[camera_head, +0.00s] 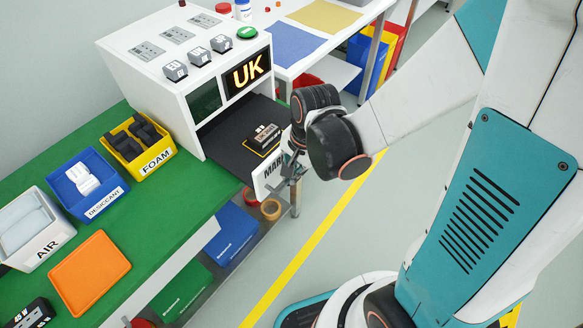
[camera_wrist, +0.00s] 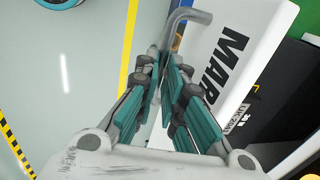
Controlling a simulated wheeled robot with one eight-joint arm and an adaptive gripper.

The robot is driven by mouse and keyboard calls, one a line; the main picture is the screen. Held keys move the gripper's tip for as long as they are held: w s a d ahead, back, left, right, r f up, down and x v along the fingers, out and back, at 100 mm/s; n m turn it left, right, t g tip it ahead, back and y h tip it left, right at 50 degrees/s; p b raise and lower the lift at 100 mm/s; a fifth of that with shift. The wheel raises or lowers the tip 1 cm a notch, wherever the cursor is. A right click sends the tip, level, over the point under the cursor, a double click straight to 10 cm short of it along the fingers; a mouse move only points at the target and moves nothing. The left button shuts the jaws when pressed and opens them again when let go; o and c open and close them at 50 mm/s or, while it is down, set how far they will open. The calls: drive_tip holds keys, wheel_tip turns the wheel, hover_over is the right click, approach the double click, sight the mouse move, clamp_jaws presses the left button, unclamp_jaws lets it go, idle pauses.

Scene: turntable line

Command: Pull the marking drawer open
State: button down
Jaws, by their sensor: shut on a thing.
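The marking drawer's white front panel (camera_head: 262,184) stands out from the white machine housing (camera_head: 180,100), with the drawer's dark floor (camera_head: 222,140) showing behind it. A small black box (camera_head: 262,137) with white labels lies in the drawer. My gripper (camera_head: 291,168) is at the outer face of the panel. In the wrist view, my gripper (camera_wrist: 166,62) is shut on the grey bar handle (camera_wrist: 188,15), and the panel (camera_wrist: 208,60) with part of its lettering is beside the fingers. The gripped part of the handle is mostly hidden by the fingers.
The green bench holds a yellow FOAM bin (camera_head: 163,165), a blue DESICCANT bin (camera_head: 112,200), a white AIR bin (camera_head: 50,240) and an orange tray (camera_head: 90,272). A bench leg (camera_head: 296,198) stands near my gripper. Open floor with a yellow line (camera_head: 315,245) lies in front.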

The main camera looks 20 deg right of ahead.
drive_tip(key=c, duration=1.7)
unclamp_jaws()
drive_tip(key=shift+r, duration=0.15)
drive_tip(key=shift+s+d+r, duration=0.2)
drive_tip(key=shift+s+r, duration=0.15)
drive_tip(key=shift+r, duration=1.55)
drive_tip(key=shift+s+d+r, duration=0.2)
drive_tip(key=shift+s+r, duration=0.1)
drive_tip(key=shift+r, duration=1.65)
drive_tip(key=shift+s+d+r, duration=0.2)
drive_tip(key=shift+s+r, duration=0.15)
drive_tip(key=shift+r, duration=1.55)
drive_tip(key=shift+s+d+r+n+t+h, duration=0.2)
drive_tip(key=shift+s+d+r+n+t, duration=0.65)
drive_tip(key=shift+n, duration=1)
drive_tip(key=shift+s+d+r+n+t+h, duration=0.2)
drive_tip(key=shift+s+d+r+n+t, duration=0.3)
drive_tip(key=shift+r+n+t, duration=0.8)
drive_tip(key=shift+s+d+r+n+t+h, duration=0.2)
drive_tip(key=shift+s+d+r+n+t, duration=0.5)
drive_tip(key=shift+r+n, duration=1.15)
